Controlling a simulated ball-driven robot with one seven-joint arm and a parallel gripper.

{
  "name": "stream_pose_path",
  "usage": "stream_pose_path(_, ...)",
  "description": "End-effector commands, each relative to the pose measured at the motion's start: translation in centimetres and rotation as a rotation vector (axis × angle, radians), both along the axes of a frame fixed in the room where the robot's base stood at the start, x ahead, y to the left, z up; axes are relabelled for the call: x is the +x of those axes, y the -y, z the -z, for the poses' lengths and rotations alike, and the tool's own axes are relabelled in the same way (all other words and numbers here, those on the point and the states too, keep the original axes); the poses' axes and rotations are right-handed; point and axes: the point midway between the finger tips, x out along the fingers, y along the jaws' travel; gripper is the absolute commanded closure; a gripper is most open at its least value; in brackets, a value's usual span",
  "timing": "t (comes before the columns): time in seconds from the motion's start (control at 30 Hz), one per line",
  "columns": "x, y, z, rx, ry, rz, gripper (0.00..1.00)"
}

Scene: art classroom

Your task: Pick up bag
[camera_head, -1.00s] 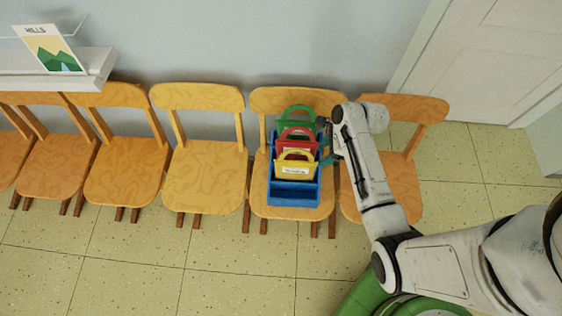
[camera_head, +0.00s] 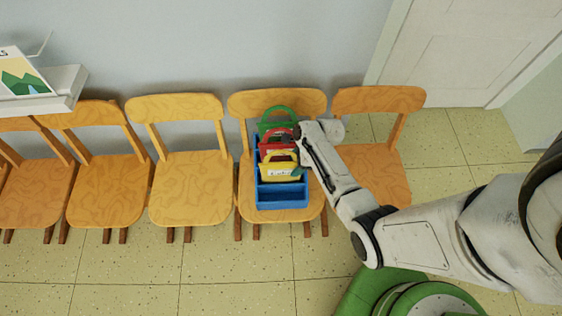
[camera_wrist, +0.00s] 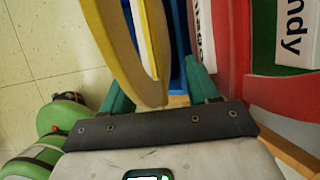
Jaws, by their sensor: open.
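Three bags stand one behind another in a blue holder (camera_head: 283,200) on a wooden chair: a yellow bag (camera_head: 270,171) in front, a red bag (camera_head: 268,150) in the middle and a green bag (camera_head: 264,126) at the back. Each has a loop handle. My gripper (camera_head: 296,164) is at the right side of the holder, by the yellow and red bags, and partly hidden by my arm. In the wrist view my gripper (camera_wrist: 158,76) is open, with part of the yellow bag (camera_wrist: 150,70) between its teal fingers. The red bag (camera_wrist: 233,45) is beside the right finger.
The chair (camera_head: 315,201) under the holder stands in a row of wooden chairs along the wall. An empty chair (camera_head: 376,165) is to its right. A white shelf (camera_head: 68,88) with a picture card (camera_head: 22,78) is at the upper left.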

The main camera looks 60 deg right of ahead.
Motion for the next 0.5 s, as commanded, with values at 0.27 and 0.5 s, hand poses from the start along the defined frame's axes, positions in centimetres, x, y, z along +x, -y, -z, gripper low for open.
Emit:
stream_pose_path(0.27,0.01,-0.02,-0.03,0.0,0.0,-0.001,0.5)
stream_pose_path(0.5,0.01,-0.02,-0.04,0.0,0.0,-0.001,0.73)
